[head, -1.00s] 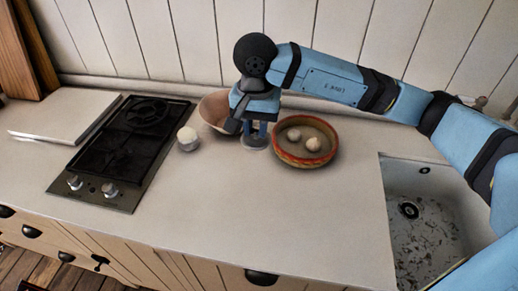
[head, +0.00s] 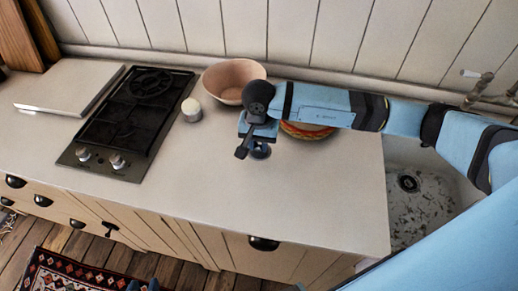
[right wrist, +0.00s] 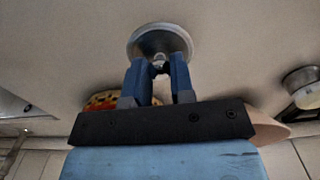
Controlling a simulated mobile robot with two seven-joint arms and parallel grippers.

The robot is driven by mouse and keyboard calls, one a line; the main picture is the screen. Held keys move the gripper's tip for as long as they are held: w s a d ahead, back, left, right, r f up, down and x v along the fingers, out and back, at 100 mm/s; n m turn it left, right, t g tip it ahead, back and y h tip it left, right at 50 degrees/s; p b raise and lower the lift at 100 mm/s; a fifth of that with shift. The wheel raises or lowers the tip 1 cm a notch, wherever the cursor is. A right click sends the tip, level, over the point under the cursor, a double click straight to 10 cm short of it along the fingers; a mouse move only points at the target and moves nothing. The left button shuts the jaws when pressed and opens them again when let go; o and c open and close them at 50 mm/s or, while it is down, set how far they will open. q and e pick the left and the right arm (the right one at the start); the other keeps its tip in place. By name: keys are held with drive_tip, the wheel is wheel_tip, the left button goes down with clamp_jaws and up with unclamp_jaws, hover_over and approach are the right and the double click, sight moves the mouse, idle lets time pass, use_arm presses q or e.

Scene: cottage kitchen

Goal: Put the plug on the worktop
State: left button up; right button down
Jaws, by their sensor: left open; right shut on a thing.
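The plug (head: 260,152) is a small round disc, seen just below my right gripper in the head view. In the right wrist view the plug (right wrist: 160,38) shows as a grey metal disc with a small knob. My right gripper (right wrist: 158,72) is shut on the knob, with a blue finger on each side. It holds the plug over the worktop (head: 225,190); I cannot tell whether the disc touches the surface. My left gripper (head: 143,286) shows only as blue tips at the bottom edge, open and in front of the cabinets.
A pink bowl (head: 228,76) stands behind the right gripper. A patterned dish (head: 305,131) is partly hidden by my arm. A small pot (head: 191,110) stands beside the black hob (head: 135,110). The sink (head: 425,205) is at the right. The worktop's front middle is clear.

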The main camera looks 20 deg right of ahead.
sight(259, 145)
wheel_tip(259, 145, down, 4)
drive_tip(key=shift+r, duration=0.2)
drive_tip(key=shift+f, duration=0.1)
drive_tip(key=shift+f, duration=0.1)
drive_tip(key=c, duration=1)
unclamp_jaws()
